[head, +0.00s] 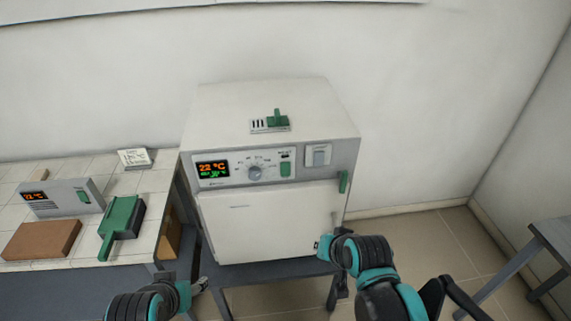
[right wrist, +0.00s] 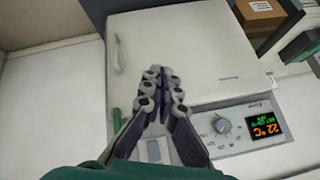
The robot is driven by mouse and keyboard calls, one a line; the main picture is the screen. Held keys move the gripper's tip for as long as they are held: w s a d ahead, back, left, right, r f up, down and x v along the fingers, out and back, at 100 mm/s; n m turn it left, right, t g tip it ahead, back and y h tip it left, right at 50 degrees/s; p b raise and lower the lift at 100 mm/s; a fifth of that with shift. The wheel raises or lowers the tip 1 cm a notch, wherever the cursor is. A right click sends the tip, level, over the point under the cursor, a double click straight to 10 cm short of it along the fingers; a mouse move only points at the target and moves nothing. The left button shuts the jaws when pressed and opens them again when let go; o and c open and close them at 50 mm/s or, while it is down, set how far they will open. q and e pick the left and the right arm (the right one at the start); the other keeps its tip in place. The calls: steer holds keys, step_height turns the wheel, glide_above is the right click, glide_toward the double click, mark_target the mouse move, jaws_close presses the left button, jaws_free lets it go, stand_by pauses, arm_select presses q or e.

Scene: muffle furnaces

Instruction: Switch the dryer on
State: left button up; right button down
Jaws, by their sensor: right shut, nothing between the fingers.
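The dryer (head: 270,222) is a white box with a closed front door, and it stands on a dark stand. Its panel has a lit display (head: 212,169) reading about 22 °C, a round knob (head: 255,173), a green switch (head: 286,169) and a pale rocker switch (head: 318,155). The display also shows upside down in the right wrist view (right wrist: 264,126). My right gripper (head: 325,243) is in front of the door's lower right, below the panel. In the right wrist view its fingers (right wrist: 163,75) are shut and empty, partly covering the panel. My left gripper (head: 198,287) is low at the left; its opening is unclear.
A green latch (head: 343,181) is at the door's upper right. A green and grey piece (head: 270,122) sits on the dryer's top. On the tiled bench at left are a grey device (head: 65,197), a brown block (head: 42,240) and a green-black item (head: 121,228). A stool (head: 553,240) stands right.

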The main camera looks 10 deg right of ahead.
mark_target(285, 170)
steer(key=w+a+r+m+y+p, duration=0.1)
steer(key=w+a+r+m+p, duration=0.1)
steer(key=w+m+p, duration=0.1)
steer(key=w+a+r+m+y+p, duration=0.1)
steer(key=w+a+r+m+p, duration=0.2)
steer(key=w+p, duration=0.3)
steer(key=w+m, duration=0.1)
steer(key=w, duration=0.1)
steer(key=shift+w+a+r+t+y, duration=0.2)
steer(key=shift+w+a+t+y, duration=0.05)
steer(key=shift+w+t+y, duration=0.05)
steer(key=w+f+b, duration=0.1)
steer(key=w, duration=0.7)
steer(key=shift+w+b, duration=0.35)
steer(key=shift+w, duration=0.05)
stand_by(0.8)
steer(key=shift+w, duration=0.4)
